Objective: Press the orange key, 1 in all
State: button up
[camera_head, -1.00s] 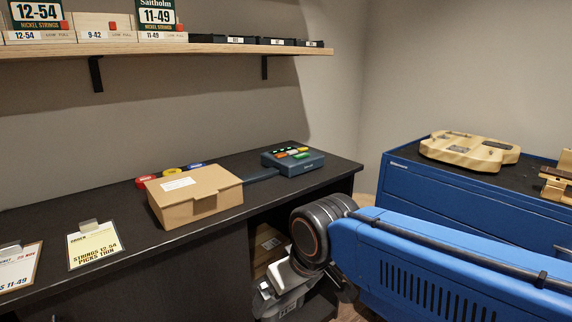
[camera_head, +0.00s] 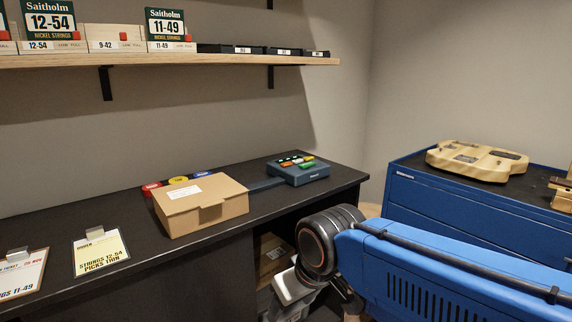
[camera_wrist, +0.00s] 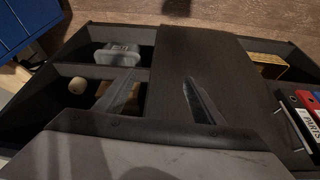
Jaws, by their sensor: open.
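A dark teal key box (camera_head: 300,178) sits on the black bench near its right end. Small coloured keys on its top include an orange key (camera_head: 287,164), a green one and a yellow one; they are tiny in this view. My gripper (camera_wrist: 159,77) shows in the wrist view with its two fingers apart and nothing between them. It points down past the bench's open shelving, away from the key box. In the head view my arm hangs in front of the bench, below the key box, and the fingertips are hidden. The key box is not in the wrist view.
A cardboard box (camera_head: 201,205) lies left of the key box, with red, yellow and blue round pieces behind it. Paper cards lie further left. A wall shelf (camera_head: 170,61) runs above. A blue cabinet (camera_head: 470,200) with a guitar body (camera_head: 476,160) stands right.

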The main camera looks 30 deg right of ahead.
grip_shut()
dwell(1.4)
